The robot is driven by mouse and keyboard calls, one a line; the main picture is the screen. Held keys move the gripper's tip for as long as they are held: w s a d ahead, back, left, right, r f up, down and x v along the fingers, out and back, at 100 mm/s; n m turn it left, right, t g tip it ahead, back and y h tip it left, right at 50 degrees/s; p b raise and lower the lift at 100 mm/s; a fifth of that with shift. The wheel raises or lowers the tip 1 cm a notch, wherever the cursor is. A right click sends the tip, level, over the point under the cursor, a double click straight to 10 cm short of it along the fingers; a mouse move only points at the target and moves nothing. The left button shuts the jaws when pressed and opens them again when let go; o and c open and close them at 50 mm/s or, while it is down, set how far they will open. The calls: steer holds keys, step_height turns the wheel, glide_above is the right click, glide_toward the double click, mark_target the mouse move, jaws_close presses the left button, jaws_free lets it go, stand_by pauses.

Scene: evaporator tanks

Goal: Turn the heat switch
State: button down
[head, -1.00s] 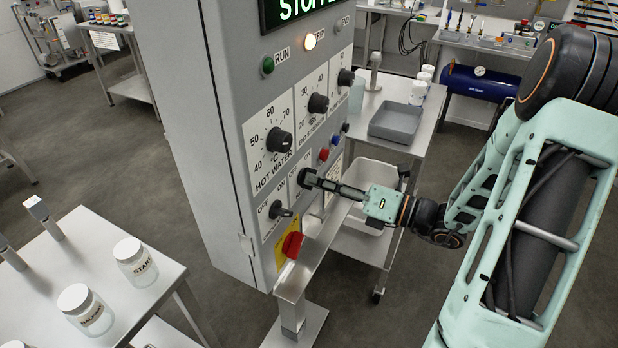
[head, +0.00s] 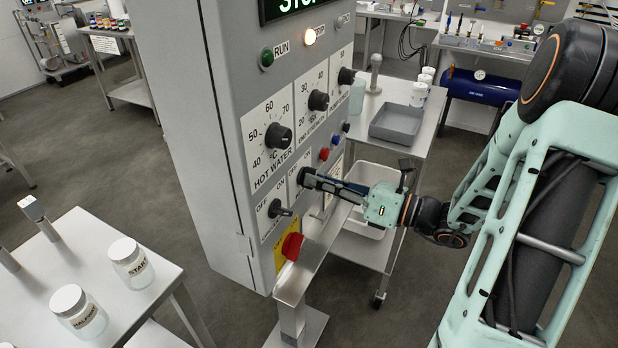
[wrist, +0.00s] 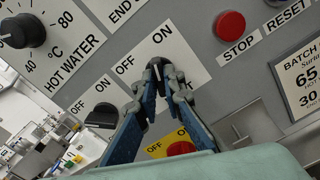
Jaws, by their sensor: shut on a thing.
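The grey control panel (head: 228,150) carries two OFF/ON switches. My gripper (head: 305,178) is at the right-hand one, level with the panel face. In the wrist view my gripper (wrist: 157,72) has its fingertips closed around that switch's small black knob (wrist: 154,63), which stands on a white plate (wrist: 185,52) marked OFF and ON. The fingers hide the plate's lower part, so I cannot read the switch's name. The other black switch knob (head: 277,209) is to the left, untouched; it also shows in the wrist view (wrist: 104,115).
A red rotary switch on a yellow plate (head: 292,246) sits below, by a metal ledge (head: 318,258). The hot water dial (head: 278,136) is above left. The red stop button (wrist: 229,25) is close on the right. A trolley (head: 408,142) stands behind.

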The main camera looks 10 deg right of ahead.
steer(key=shift+n+b, duration=0.6)
steer(key=shift+n, duration=0.4)
steer(key=shift+n+b, duration=0.8)
steer(key=shift+n, duration=0.2)
